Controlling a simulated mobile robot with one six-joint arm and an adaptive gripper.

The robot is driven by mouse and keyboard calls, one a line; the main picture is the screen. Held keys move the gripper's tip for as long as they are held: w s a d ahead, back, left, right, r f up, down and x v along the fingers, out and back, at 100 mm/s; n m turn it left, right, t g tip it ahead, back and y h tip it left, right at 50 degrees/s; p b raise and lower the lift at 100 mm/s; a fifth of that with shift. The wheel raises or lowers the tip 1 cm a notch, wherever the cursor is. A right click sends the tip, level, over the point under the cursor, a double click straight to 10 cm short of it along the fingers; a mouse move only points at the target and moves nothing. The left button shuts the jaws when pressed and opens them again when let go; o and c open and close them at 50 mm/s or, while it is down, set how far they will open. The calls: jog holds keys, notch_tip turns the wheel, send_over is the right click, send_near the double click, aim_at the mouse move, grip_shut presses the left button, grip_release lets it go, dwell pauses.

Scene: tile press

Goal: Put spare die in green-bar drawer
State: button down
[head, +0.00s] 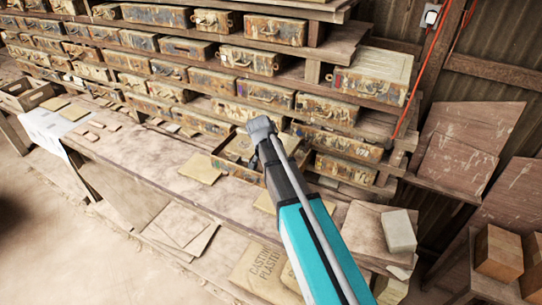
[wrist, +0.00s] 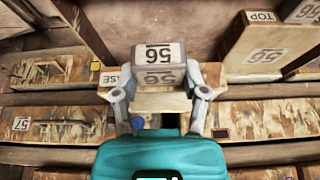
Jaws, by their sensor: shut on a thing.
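My gripper (wrist: 165,98) is shut on a pale block, taken to be the spare die (wrist: 158,76), with dark numerals on its faces that look like 56. In the wrist view its two fingers press on either side of the block. In the head view my gripper (head: 262,130) is in front of the lower drawer rows, and a grey block shows at its tip. A drawer (head: 238,147) appears to stand pulled out just behind and left of it. I cannot make out a green bar on any drawer.
Worn drawers fill the rack (head: 300,75). The wooden bench (head: 130,150) below holds flat tan pieces (head: 200,168) and a pale block (head: 398,231) at its right end. In the wrist view, a large block marked TOP (wrist: 265,50) stands to the right, close to the held block.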

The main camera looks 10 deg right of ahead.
jog(key=shift+f+b, duration=3)
jog(key=shift+f, duration=0.15)
jog(key=shift+f+b, duration=0.5)
jog(key=shift+c, duration=0.2)
grip_release()
jog(key=shift+r, duration=0.2)
